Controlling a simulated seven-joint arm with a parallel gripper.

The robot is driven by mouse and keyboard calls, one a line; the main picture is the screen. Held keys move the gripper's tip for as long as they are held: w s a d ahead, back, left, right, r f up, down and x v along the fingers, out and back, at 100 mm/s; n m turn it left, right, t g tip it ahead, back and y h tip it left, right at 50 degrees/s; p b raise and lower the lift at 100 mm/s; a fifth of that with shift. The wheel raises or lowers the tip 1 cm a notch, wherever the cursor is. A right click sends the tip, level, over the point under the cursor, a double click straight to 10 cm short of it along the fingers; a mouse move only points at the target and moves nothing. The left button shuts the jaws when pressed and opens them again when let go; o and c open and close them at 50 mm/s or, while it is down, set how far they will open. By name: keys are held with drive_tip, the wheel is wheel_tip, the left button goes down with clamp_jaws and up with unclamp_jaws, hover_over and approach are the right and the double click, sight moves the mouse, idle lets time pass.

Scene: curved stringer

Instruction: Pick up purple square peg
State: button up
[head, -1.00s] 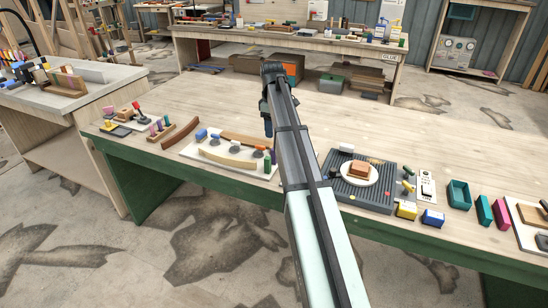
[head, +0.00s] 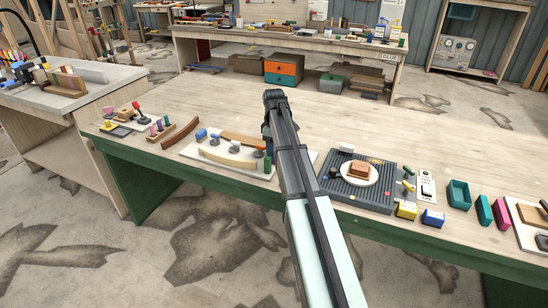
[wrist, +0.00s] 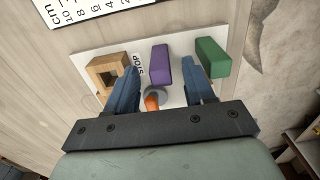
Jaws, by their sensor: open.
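The purple square peg (wrist: 160,63) lies on a white board (wrist: 88,58) in the wrist view. My gripper (wrist: 160,70) is open, with one blue finger on each side of the peg in the picture. I cannot tell how far above the peg the fingertips are. A wooden block with a square hole (wrist: 95,72) is left of the peg, beside the word STOP. A green block (wrist: 212,57) is to the right. In the head view my arm hides the peg and most of my gripper.
An orange-topped piece on a grey round base (wrist: 152,102) stands close to the peg's near end. A ruled scale card (wrist: 95,8) lies beyond the board. In the head view, a dark ribbed tray (head: 340,188) with a plate is right of my arm; the table behind is clear.

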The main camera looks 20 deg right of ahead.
wheel_tip(320, 180, down, 4)
drive_tip(key=shift+f, duration=0.1)
drive_tip(key=shift+c, duration=0.2)
clamp_jaws()
idle(0.3)
